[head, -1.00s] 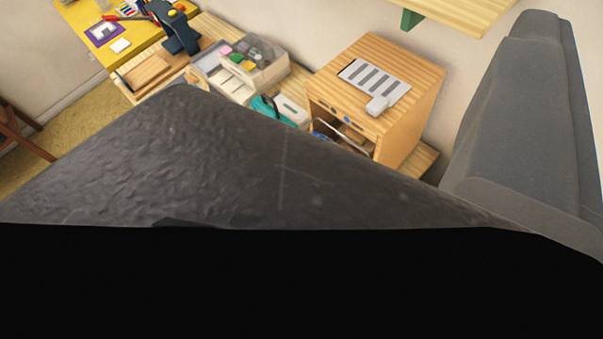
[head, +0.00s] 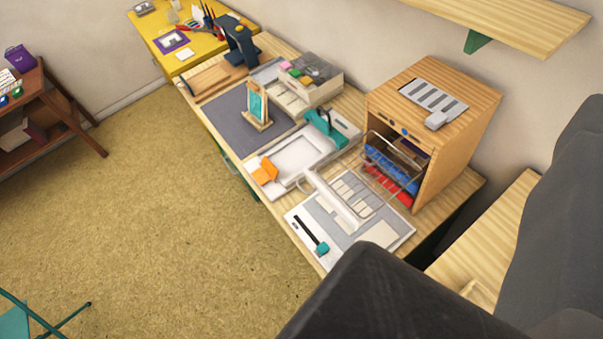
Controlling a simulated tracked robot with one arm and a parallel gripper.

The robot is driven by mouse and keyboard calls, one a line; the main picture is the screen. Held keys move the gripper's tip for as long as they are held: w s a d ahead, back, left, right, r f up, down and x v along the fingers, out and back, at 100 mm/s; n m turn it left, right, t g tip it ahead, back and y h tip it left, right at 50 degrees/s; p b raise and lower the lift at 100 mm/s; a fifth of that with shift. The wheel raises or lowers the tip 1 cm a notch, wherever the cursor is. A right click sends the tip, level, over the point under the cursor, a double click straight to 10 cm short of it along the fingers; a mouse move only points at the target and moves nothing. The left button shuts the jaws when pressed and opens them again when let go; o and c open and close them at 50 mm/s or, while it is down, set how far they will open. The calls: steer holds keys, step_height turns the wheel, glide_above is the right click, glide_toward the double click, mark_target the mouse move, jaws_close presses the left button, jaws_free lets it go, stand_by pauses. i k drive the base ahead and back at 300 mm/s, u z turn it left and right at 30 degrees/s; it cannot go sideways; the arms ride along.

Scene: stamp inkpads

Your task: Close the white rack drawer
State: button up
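A small white rack (head: 323,92) with coloured pads and a dark translucent top stands toward the back of the wooden table (head: 215,118). A pale drawer-like front (head: 286,100) shows low on its near left side; I cannot tell how far out it is. A wooden cabinet (head: 455,150) at the table's right end has an open front with a wire rack (head: 392,168) jutting from it, with blue and red items inside. My gripper is not in view; only dark parts of my arm show at the bottom and right.
A white tray with a teal-handled tool (head: 325,128), an orange block (head: 268,170), a teal upright stand (head: 257,103) and a grey-topped board (head: 347,215) crowd the table. A wooden shelf (head: 515,22) hangs above the cabinet.

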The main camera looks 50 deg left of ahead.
mark_target(330, 197)
steer(key=k, duration=1.3)
steer(key=u, duration=0.55)
steer(key=i, duration=1.2)
steer(key=u, duration=0.15)
